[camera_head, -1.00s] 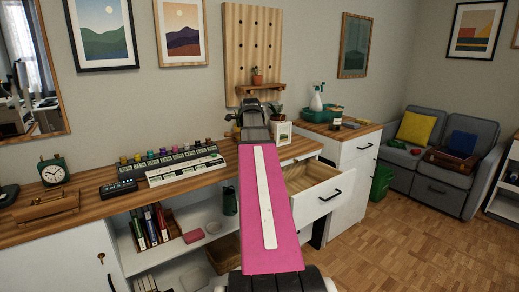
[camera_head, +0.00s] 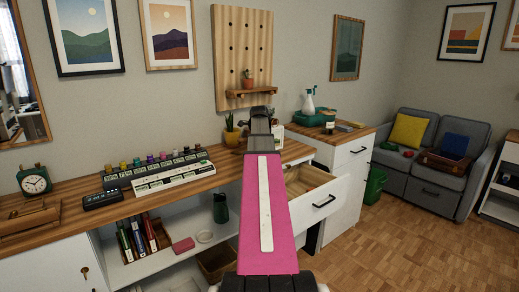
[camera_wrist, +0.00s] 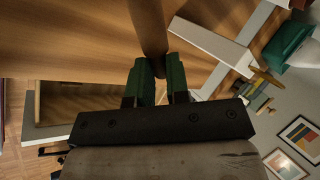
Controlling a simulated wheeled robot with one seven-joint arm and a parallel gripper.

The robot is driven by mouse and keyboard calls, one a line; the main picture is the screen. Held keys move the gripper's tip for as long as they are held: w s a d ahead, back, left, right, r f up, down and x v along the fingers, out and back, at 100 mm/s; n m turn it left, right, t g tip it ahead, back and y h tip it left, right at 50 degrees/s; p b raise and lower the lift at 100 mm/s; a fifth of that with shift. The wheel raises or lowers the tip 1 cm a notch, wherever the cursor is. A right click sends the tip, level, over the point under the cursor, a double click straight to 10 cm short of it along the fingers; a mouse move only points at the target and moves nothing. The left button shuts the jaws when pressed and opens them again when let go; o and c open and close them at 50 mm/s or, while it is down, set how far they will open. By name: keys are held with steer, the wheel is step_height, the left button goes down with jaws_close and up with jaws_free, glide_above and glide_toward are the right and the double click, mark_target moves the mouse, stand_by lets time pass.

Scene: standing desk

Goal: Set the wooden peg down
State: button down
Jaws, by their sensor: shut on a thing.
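The wooden peg (camera_wrist: 150,28) is a brown rounded rod in the wrist view. My gripper (camera_wrist: 158,82) has green fingers, one on each side of the peg's near end, and is shut on it. The peg's far end runs out of the top of that view. In the head view my gripper (camera_head: 262,112) is beyond my pink arm link, over the right part of the wooden desk top (camera_head: 190,182). The peg cannot be made out there. I cannot tell whether the peg touches the desk top.
A white rack with small bottles (camera_head: 165,172) is farther left. An open drawer (camera_head: 313,195) juts out at right. A wooden pegboard (camera_head: 242,55) hangs behind. A green tray (camera_head: 315,118) sits on the right cabinet.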

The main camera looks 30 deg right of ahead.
steer(key=shift+w+d+f, duration=0.1)
steer(key=shift+w+f, duration=0.3)
steer(key=shift+w, duration=0.2)
steer(key=shift+w+d+f, duration=0.1)
steer(key=shift+w+f, duration=0.3)
steer(key=shift+w, duration=0.2)
steer(key=shift+f, duration=1.95)
steer(key=shift+f, duration=0.45)
steer(key=c, duration=1.1)
jaws_free()
steer(key=shift+r, duration=0.15)
steer(key=shift+r, duration=0.25)
steer(key=v, duration=1.2)
